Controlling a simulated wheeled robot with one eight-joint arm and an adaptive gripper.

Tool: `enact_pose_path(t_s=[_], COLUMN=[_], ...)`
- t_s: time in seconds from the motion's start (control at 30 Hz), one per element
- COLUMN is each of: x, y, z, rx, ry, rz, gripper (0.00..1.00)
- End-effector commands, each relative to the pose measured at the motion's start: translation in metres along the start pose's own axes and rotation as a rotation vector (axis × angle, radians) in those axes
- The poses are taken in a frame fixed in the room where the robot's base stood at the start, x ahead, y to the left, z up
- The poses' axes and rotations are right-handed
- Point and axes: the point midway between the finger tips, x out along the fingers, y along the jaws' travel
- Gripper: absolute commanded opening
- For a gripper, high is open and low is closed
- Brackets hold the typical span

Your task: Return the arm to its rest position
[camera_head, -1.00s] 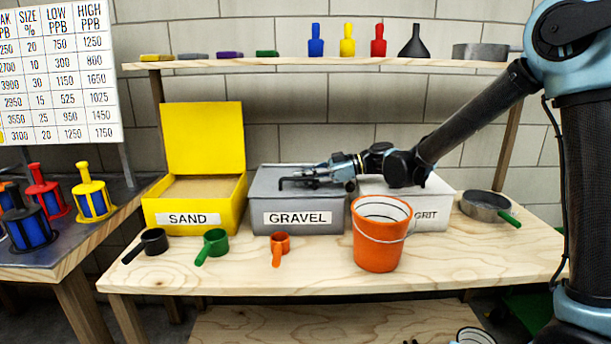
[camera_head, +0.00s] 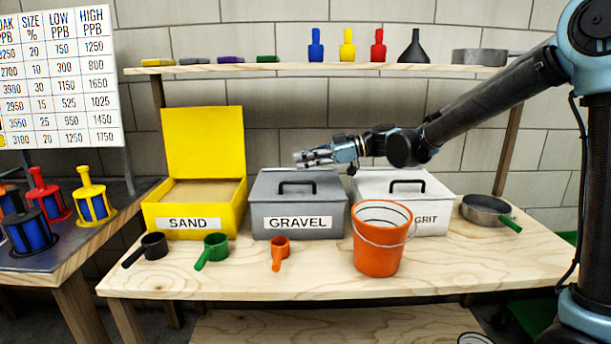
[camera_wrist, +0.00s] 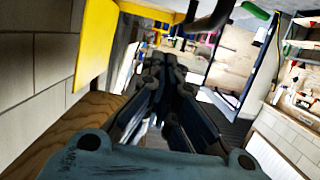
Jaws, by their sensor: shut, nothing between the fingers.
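My gripper (camera_head: 306,158) is in the head view, above the back of the grey gravel box, pointing left. It is shut and empty. Its fingers (camera_wrist: 160,82) also show close together in the wrist view. The arm reaches in from the right. The grey gravel box (camera_head: 325,205) has its lid closed, with a black handle on top. My gripper is apart from the lid handle.
An open yellow sand box (camera_head: 222,221) stands left. A closed white grit box (camera_head: 432,185), an orange bucket (camera_head: 377,255) and a grey pan (camera_head: 485,208) stand right. Several scoops line the front. A shelf (camera_head: 290,68) with bottles runs above.

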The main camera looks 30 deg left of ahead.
Motion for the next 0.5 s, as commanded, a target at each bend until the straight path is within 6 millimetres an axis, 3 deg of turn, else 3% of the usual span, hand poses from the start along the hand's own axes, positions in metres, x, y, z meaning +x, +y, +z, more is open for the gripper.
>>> enact_pose_path(t_s=[0.2,0.5], x=[-0.006,-0.007], y=[0.001,0.001], z=[-0.023,-0.029], rx=[0.000,0.001], ry=[0.001,0.000], rz=[-0.001,0.000], gripper=[0.00,0.00])
